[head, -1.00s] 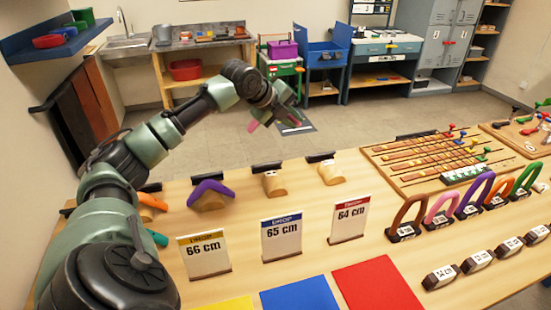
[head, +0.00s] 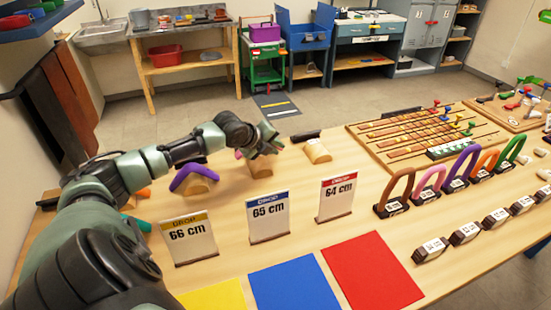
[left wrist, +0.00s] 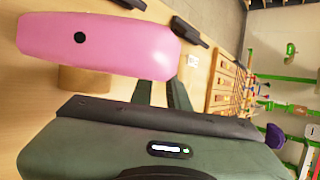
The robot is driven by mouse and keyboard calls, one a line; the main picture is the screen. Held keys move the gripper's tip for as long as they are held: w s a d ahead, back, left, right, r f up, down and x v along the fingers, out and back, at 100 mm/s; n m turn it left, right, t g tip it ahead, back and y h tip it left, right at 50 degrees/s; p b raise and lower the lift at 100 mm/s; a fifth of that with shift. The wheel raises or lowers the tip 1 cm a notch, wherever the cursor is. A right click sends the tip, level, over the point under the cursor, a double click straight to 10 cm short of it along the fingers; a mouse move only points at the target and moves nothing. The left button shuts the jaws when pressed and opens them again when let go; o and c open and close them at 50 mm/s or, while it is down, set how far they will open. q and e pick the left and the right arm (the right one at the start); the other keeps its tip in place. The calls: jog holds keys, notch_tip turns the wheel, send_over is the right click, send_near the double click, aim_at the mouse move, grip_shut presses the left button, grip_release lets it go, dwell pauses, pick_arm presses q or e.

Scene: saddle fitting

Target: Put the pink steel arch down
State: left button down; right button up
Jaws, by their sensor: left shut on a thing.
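The pink steel arch (left wrist: 100,44) shows large in the left wrist view, with a dark hole in its face. In the head view only a bit of its pink (head: 238,154) shows beside my left gripper (head: 268,146). My left gripper is shut on the arch. Gripper and arch are at a bare wooden saddle block (head: 262,170), the middle one of the row. The block also shows just below the arch in the left wrist view (left wrist: 84,79). I cannot tell whether arch and block touch. My right gripper is not in view.
A purple arch (head: 194,174) sits on the block to the left; a bare block (head: 317,152) stands to the right. Upright cards (head: 268,217) stand in front, with coloured mats (head: 372,272) nearer. Several upright arches (head: 430,186) stand at the right.

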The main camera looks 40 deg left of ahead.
pick_arm(q)
jog(key=shift+f, duration=0.5)
notch_tip(320, 180, down, 4)
jog(key=shift+f+p, duration=0.1)
jog(key=shift+p, duration=0.2)
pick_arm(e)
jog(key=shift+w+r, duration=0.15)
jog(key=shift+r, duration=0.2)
pick_arm(q)
jog(key=shift+f, duration=0.2)
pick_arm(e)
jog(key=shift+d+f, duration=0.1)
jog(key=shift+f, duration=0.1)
pick_arm(q)
jog(key=shift+f+b, duration=0.3)
jog(key=shift+b, duration=0.1)
jog(key=c, duration=1.6)
grip_release()
jog(key=shift+c, duration=0.2)
jog(key=shift+f, duration=0.1)
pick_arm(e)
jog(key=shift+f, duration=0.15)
pick_arm(q)
jog(key=shift+s, duration=0.1)
